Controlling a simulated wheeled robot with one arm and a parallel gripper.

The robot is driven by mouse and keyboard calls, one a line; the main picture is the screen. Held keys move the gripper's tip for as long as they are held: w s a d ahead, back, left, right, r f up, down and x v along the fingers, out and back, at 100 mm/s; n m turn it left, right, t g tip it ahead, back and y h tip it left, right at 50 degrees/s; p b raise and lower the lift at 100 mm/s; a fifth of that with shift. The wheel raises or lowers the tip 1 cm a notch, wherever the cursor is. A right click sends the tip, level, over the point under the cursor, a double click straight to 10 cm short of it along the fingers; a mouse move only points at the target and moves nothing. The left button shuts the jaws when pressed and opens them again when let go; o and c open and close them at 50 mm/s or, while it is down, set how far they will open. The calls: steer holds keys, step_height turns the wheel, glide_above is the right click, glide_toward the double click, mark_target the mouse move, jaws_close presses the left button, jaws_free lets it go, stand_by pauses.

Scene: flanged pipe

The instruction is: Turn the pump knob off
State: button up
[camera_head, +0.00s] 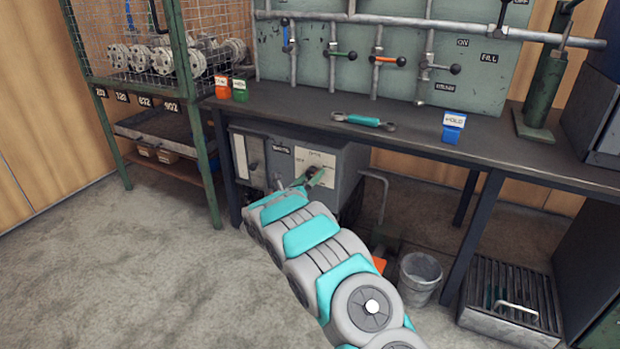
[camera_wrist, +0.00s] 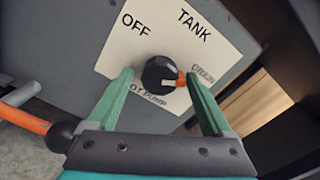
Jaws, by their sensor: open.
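The pump knob (camera_wrist: 158,72) is a round black dial with an orange pointer, on a white plate (camera_wrist: 165,40) marked OFF, TANK and a blurred third word at right. The pointer is turned right, toward that blurred word, away from OFF at upper left. In the head view the plate (camera_head: 316,157) is on the front of a grey box under the bench. My gripper (camera_wrist: 159,75) is open, its green fingers on either side of the knob. I cannot tell whether they touch it. In the head view my gripper (camera_head: 314,179) is at the plate, partly covering the knob.
A lever with an orange rod (camera_wrist: 25,119) and black ball end is close at left in the wrist view. The bench (camera_head: 300,104) overhangs the grey box (camera_head: 350,165). A bucket (camera_head: 419,277) and a slatted metal box (camera_head: 512,300) stand at right. Floor at left is clear.

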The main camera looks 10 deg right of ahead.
jaws_close()
stand_by(0.7)
